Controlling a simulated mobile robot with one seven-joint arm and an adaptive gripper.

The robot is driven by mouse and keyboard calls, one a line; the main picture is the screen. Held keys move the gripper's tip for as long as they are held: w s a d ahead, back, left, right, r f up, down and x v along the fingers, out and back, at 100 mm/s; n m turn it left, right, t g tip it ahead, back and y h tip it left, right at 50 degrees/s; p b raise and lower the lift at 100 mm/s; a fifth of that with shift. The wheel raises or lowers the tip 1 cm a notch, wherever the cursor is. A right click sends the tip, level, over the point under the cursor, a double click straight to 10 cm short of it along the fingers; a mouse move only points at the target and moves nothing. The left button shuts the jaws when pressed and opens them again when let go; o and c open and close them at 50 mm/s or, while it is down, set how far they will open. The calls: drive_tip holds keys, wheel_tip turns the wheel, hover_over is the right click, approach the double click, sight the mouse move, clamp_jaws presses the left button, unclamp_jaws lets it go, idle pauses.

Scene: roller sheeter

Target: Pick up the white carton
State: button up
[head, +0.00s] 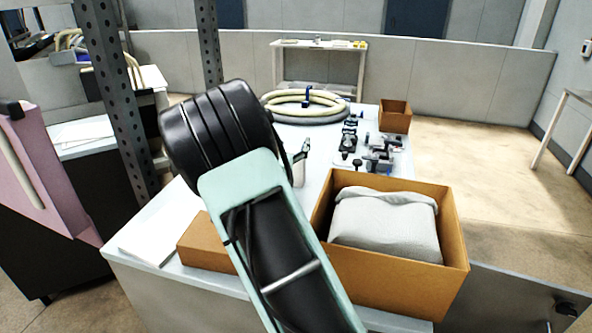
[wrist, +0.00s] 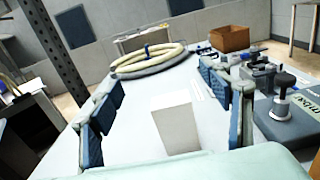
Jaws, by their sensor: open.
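The white carton (wrist: 176,126) stands upright on the white tabletop in the wrist view, a plain pale box. My gripper (wrist: 155,96) is open, with blue-grey pads to the left and right of the carton. There is a gap between the carton and the pads on both sides, wider on the left. In the head view, a small part of the carton (head: 299,174) shows just right of my arm, below a dark gripper finger. The rest of it is hidden by my arm.
A large cardboard box (head: 395,284) holding a grey-white cloth bundle stands at the front right. A brown box (head: 207,243) lies at the front left. Coiled hose (head: 335,110), metal fittings (head: 377,160) and a small open box (head: 395,117) stand farther back.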

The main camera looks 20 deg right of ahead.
sight(294, 153)
wheel_tip(294, 153, down, 8)
drive_tip(key=f, duration=0.1)
drive_tip(key=p+x, duration=0.1)
drive_tip(key=x, duration=0.6)
drive_tip(key=shift+w+r, duration=0.25)
drive_tip(key=shift+r, duration=0.2)
drive_tip(key=shift+d, duration=0.1)
drive_tip(key=shift+c, duration=0.3)
drive_tip(key=c, duration=1.2)
drive_tip(key=shift+c, duration=0.6)
drive_tip(key=shift+r, duration=0.2)
